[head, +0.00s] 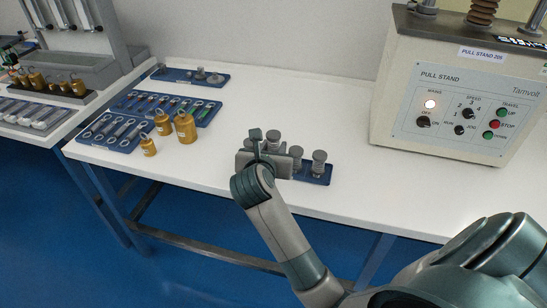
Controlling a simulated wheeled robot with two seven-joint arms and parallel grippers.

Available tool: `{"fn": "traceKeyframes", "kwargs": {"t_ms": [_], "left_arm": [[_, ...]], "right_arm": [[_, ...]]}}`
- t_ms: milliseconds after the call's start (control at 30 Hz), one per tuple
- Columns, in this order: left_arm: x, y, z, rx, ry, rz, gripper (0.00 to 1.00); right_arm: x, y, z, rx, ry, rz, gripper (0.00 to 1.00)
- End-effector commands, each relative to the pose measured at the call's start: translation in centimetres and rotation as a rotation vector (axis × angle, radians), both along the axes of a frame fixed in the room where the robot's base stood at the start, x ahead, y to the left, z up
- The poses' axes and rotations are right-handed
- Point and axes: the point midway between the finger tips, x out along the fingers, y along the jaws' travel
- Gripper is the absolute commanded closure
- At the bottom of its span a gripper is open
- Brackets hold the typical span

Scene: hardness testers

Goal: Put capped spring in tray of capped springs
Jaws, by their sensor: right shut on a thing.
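My right gripper (262,154) is over the left part of a small blue tray (326,180) on the white table. It is shut on a capped spring, which is mostly hidden behind the fingers and hand. Grey capped springs stand upright in the tray: one at the right end (319,160), one beside it (296,152), and another grey cylinder behind the gripper (273,139). I cannot tell whether the held spring touches the tray. My left gripper is out of view.
The pull stand machine (455,95) stands at the right back. The table front right of the tray is clear.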

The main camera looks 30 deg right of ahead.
Motion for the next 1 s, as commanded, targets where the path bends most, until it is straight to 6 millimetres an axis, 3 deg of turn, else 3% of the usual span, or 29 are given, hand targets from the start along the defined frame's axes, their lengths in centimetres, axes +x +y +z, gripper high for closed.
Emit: {"fn": "traceKeyframes", "kwargs": {"t_ms": [400,867,900,933,1000], "left_arm": [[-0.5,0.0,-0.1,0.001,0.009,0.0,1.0],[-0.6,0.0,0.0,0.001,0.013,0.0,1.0],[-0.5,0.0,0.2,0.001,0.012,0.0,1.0],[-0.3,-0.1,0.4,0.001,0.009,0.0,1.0],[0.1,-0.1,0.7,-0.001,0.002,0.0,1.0]], "right_arm": [[-0.1,0.0,-3.6,-0.002,0.003,0.0,0.94],[0.0,0.0,-4.0,0.0,0.0,0.0,0.94],[0.0,0.0,-4.0,0.0,0.0,0.0,0.67],[0.0,0.0,-4.0,0.0,0.0,0.0,0.62],[0.0,0.0,-4.0,0.0,0.0,0.0,0.62]]}}
